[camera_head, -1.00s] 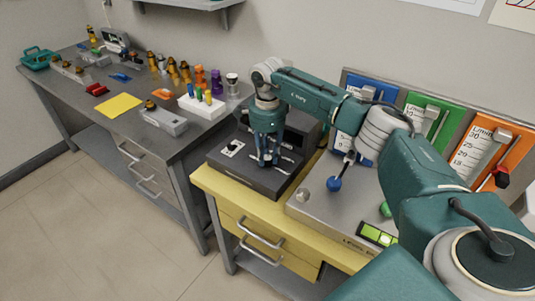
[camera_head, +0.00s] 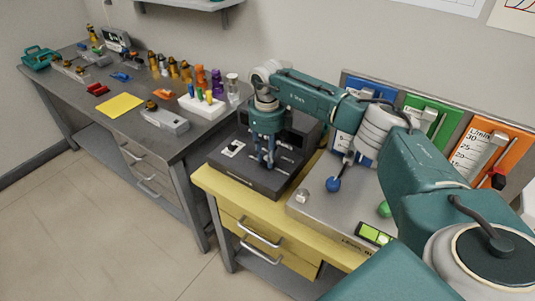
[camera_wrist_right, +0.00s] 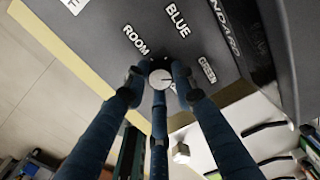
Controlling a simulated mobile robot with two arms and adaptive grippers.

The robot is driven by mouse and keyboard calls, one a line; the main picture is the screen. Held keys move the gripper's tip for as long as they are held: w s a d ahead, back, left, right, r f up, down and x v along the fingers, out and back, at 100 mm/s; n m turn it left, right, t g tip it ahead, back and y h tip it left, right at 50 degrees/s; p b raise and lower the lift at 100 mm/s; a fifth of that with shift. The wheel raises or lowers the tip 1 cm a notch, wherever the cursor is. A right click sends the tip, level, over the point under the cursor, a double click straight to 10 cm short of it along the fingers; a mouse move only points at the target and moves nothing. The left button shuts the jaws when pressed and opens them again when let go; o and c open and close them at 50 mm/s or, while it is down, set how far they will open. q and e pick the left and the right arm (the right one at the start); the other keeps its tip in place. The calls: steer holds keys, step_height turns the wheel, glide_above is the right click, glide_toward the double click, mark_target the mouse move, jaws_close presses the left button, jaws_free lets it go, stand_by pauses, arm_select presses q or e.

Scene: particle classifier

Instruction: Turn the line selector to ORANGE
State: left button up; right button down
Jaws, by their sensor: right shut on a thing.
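The line selector is a small round knob (camera_wrist_right: 161,79) with a pale face on a dark control box (camera_head: 247,180). White labels ROOM, BLUE and GREEN surround it in the right wrist view. Another label beside it is mostly covered by my fingers, and I cannot read ORANGE. My right gripper (camera_head: 267,163) points down over the box. Its three blue fingers (camera_wrist_right: 160,85) are closed around the knob. I cannot tell which label the knob points to. My left gripper is not in view.
Right of the box, a steel panel (camera_head: 312,206) carries a blue ball-topped lever (camera_head: 333,184) and a green ball (camera_head: 384,209). Blue, green and orange boards (camera_head: 502,160) stand behind. A grey bench (camera_head: 85,84) with bottles and tools is at the left.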

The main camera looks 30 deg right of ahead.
steer(key=m+p, duration=0.1)
steer(key=m, duration=0.4)
steer(key=shift+w+r+m, duration=0.1)
steer(key=shift+r+m, duration=0.05)
steer(key=shift+m, duration=0.15)
steer(key=m+p, duration=0.1)
steer(key=m, duration=0.4)
steer(key=shift+m, duration=0.4)
steer(key=c, duration=1.4)
jaws_free()
step_height(320, 180, up, 12)
